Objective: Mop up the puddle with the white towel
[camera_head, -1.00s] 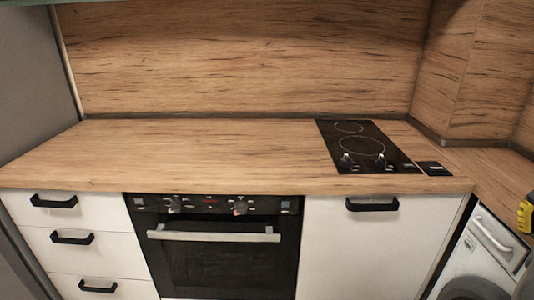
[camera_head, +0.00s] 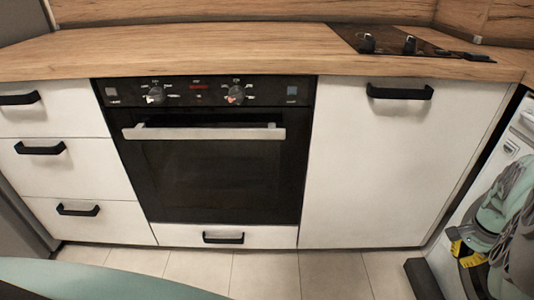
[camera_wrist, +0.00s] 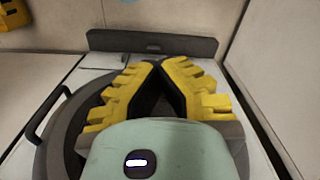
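Neither the white towel nor the puddle shows in any view. My gripper (camera_head: 466,254) is at the lower right of the head view, in front of the white washing machine. In the wrist view my gripper (camera_wrist: 158,66) has its two yellow ribbed fingers drawn together at the tips. I see nothing held between them.
A wooden counter (camera_head: 200,48) with a black hob (camera_head: 405,42) runs along the back. Below it are a black oven (camera_head: 215,165), white drawers (camera_head: 60,165) and a white cabinet door (camera_head: 390,170), all closed. Tiled floor (camera_head: 265,275) shows in front. A dark block (camera_head: 423,279) lies low right.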

